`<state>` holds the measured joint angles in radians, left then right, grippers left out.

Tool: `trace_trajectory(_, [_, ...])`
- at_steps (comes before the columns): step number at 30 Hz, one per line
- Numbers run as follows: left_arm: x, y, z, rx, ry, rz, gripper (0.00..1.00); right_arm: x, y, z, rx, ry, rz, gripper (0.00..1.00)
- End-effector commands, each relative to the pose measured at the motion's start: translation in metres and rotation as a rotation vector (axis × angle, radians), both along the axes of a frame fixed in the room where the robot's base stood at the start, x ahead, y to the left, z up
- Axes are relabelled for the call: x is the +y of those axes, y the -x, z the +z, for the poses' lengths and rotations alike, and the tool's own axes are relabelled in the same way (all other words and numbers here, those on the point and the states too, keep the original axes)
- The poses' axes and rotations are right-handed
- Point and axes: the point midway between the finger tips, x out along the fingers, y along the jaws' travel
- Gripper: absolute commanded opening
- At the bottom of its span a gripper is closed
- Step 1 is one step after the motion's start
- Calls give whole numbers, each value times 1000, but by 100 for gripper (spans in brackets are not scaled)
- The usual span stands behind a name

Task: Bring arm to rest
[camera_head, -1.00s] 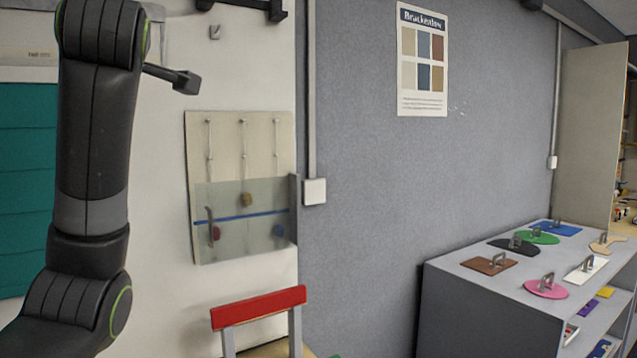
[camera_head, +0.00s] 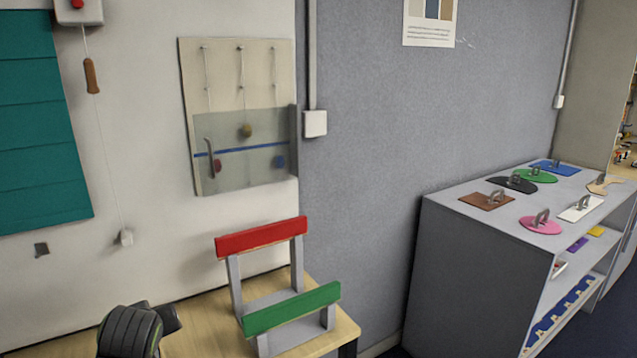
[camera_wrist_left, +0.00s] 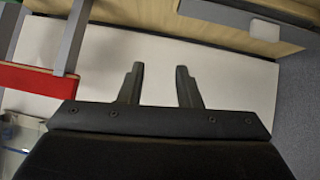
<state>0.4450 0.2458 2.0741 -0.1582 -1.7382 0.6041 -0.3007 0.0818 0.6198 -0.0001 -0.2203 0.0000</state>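My left gripper (camera_wrist_left: 160,70) shows in the left wrist view with its two dark fingers apart and nothing between them. The pale wall lies behind the fingers. My right arm and right gripper do not show in either view.
A stand with red (camera_head: 262,237) and green (camera_head: 291,308) bars sits on the wooden table (camera_head: 203,318). A board with a clear panel (camera_head: 243,148) and a pull cord (camera_head: 92,76) hang on the wall. A grey shelf (camera_head: 480,275) with coloured handled plates stands right.

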Motion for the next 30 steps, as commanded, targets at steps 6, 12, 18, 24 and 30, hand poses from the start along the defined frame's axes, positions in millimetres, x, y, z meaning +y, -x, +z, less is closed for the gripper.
trace_trajectory(6, [2, 77, -89, 180, -46, -117, 31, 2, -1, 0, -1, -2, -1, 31])
trace_trajectory(12, [1, 158, -147, 327, -70, -226, 31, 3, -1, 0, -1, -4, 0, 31])
trace_trajectory(18, [-3, 238, -181, 451, -82, -327, 31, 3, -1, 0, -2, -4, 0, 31])
trace_trajectory(24, [-8, 299, -195, 537, -84, -396, 31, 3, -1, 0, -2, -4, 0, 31])
trace_trajectory(30, [-12, 339, -204, 597, -83, -448, 31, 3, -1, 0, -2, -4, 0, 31])
